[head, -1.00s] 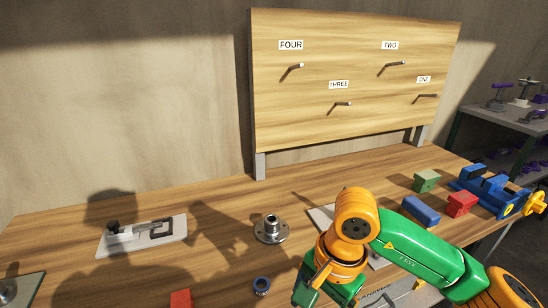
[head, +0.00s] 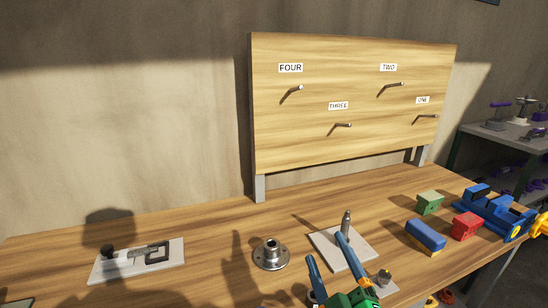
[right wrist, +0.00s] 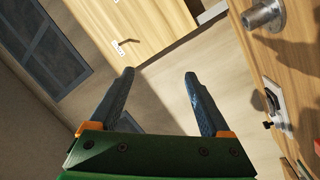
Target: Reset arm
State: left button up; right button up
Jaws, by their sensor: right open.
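My right gripper (head: 326,246) shows at the bottom centre of the head view, low over the front of the workbench. Its two blue fingers are apart, with nothing between them. The right wrist view also shows the open, empty fingers (right wrist: 160,95), with the wall and pegboard beyond them. My left gripper is in neither view now.
A pegboard (head: 350,105) stands behind.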

jog(key=s+d+f+m+g+h, duration=0.2)
jog(key=d+f+m+g, duration=0.1)
jog(key=f, duration=0.4)
jog(key=s+d+f+m+g+h, duration=0.1)
jog(key=s+d+f+m+g, duration=0.15)
jog(key=f, duration=0.45)
jog(key=s+d+f+m+g, duration=0.1)
jog(key=s+f+m+g, duration=0.1)
jog(key=s+f+g, duration=0.5)
jog(key=s+f+m+g, duration=0.2)
jog(key=s+f+g, duration=0.15)
jog(key=s, duration=0.55)
jog(key=s+f+g, duration=0.1)
jog(key=s+f, duration=0.2)
jog(key=f, duration=0.7)
jog(key=s+f, duration=0.2)
jog(key=f, duration=0.9)
jog(key=s+d+f+g, duration=0.1)
jog(key=s+d+f, duration=0.1)
jog(key=s+f, duration=0.5)
jog(key=s, duration=0.3)
jog(key=shift+s+d, duration=0.15)
jog(key=shift+s, duration=0.15)
